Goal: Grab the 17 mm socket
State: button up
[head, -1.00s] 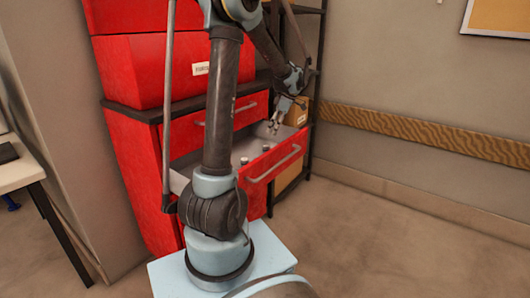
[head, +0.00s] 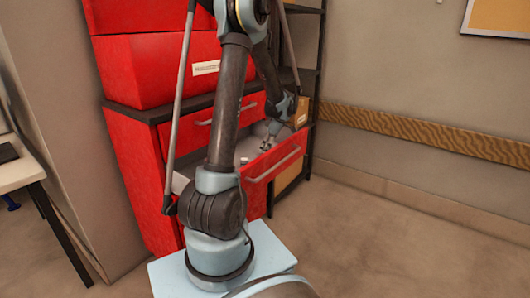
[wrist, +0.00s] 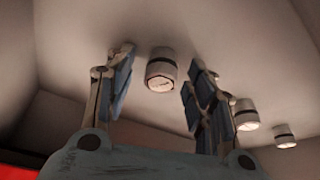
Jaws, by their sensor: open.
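Several small grey cylindrical sockets are in the open drawer. In the wrist view one socket (wrist: 160,72) lies between my two blue-padded fingertips, with a gap on each side. A second socket (wrist: 246,116) sits just right of the right finger, and a third socket (wrist: 284,136) is farther right. Their size marks are too small to read, so I cannot tell which is 17 mm. My gripper (head: 268,140) is open and empty, down inside the drawer. In the head view one socket (head: 244,161) shows left of it; my gripper and arm hide others.
The open drawer (head: 276,167) belongs to a red cabinet (head: 133,156); its front and handle stand toward me. Red boxes (head: 160,70) are on top. A dark shelf rack (head: 318,75) stands behind right, a table (head: 22,174) at left. Floor at right is clear.

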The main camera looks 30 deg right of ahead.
jog(key=shift+f, duration=0.1)
grip_shut()
dwell(0.3)
